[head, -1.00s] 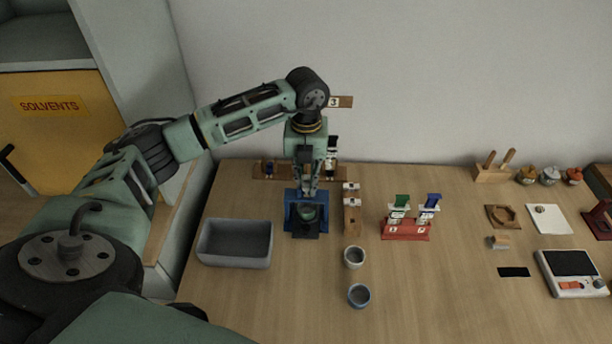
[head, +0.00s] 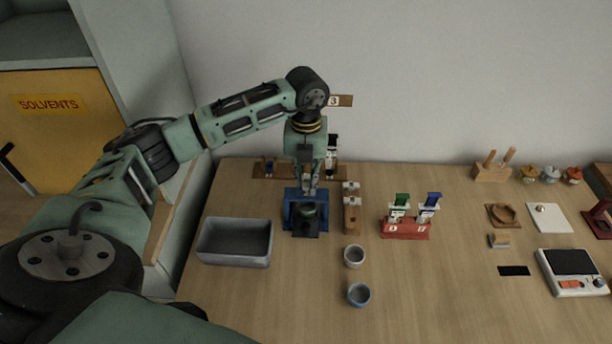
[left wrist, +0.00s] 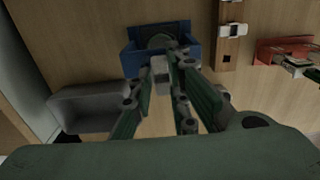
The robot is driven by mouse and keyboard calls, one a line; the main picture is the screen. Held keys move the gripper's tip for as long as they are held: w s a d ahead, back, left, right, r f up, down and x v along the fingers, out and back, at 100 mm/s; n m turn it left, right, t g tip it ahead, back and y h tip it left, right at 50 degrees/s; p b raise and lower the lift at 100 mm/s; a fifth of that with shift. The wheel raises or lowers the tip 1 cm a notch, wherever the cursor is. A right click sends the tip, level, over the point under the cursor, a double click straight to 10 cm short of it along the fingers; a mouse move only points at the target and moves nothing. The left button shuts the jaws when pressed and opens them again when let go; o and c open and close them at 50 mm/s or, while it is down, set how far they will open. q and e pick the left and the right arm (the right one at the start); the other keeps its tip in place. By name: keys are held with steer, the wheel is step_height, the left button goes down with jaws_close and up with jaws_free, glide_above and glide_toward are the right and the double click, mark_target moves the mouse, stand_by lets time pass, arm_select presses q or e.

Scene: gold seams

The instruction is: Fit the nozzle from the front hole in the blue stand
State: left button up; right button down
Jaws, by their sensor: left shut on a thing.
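The blue stand (head: 292,222) is on the table near the back, with a dark green round part (head: 307,212) in its middle and a dark plate at its front. My left gripper (head: 311,190) points down right above the stand. It is shut on a small pale grey piece (left wrist: 160,72) that looks like the nozzle; fingers hide much of it. In the left wrist view the stand (left wrist: 130,62) is just beyond the fingertips. I cannot tell whether the piece touches it. A wooden block (head: 352,222) with white pieces on it is just right of the stand. My right gripper is not in view.
A grey bin (head: 235,260) is left of the stand. Two small cups (head: 355,256) (head: 359,295) are in front of the block. A red rack (head: 405,231) with green and blue-topped pieces is to the right. Open table lies at the front and right-centre.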

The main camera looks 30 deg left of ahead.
arm_select(q)
steer(key=shift+s+f, duration=0.1)
steer(key=shift+f, duration=0.05)
steer(key=o, duration=0.9)
steer(key=shift+c, duration=0.2)
steer(key=shift+r+p, duration=1.7)
steer(key=shift+r, duration=0.9)
step_height(320, 180, up, 12)
steer(key=shift+f, duration=0.1)
